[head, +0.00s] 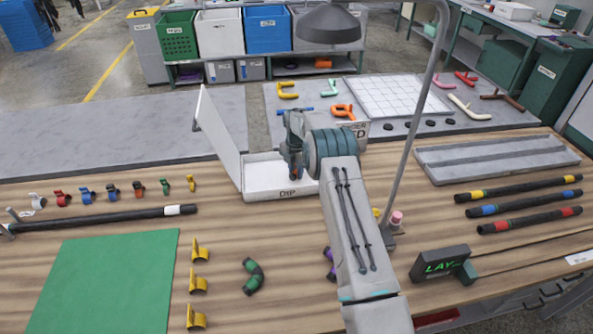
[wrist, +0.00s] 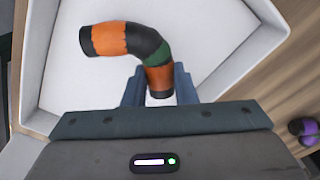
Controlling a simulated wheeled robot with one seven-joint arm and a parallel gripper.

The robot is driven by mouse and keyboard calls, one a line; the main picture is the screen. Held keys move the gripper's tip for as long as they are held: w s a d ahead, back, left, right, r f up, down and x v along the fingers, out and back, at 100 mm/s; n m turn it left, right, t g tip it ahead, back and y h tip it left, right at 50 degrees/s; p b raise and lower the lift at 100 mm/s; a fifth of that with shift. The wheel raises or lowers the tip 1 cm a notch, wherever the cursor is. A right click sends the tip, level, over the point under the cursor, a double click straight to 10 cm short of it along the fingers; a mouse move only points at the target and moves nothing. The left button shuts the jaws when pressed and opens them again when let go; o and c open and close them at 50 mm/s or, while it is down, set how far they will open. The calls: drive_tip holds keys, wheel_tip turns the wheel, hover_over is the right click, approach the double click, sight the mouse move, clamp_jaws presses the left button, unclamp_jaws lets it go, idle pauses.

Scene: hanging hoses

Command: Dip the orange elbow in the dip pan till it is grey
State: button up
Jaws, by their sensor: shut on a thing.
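The orange elbow (wrist: 158,78) is a bent tube with orange ends, black parts and a green band. My gripper (wrist: 158,88) is shut on its near orange end. The far orange end points left over the white inside of the dip pan (wrist: 225,85). I cannot tell whether the elbow touches the pan floor. No grey shows on it. In the head view the dip pan (head: 265,188), labelled DIP, stands on the wooden bench with a tall white panel (head: 222,135) at its left. My gripper (head: 292,165) is over the pan, and the elbow is hidden there.
A green-black elbow (head: 253,276) and a purple-black elbow (head: 329,262) lie on the bench. A lamp post (head: 412,140) rises right of my arm. A green mat (head: 105,285), yellow clips (head: 198,283), banded hoses (head: 520,188) and a display reading LAY (head: 441,264) surround.

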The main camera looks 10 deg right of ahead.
drive_tip(key=shift+a+b, duration=1.1)
drive_tip(key=shift+a, duration=3.85)
drive_tip(key=shift+d, duration=0.15)
drive_tip(key=shift+d+b, duration=0.65)
drive_tip(key=shift+d, duration=4.25)
drive_tip(key=shift+a, duration=5.05)
drive_tip(key=shift+d, duration=0.15)
drive_tip(key=shift+d+b, duration=0.6)
drive_tip(key=shift+d, duration=4.3)
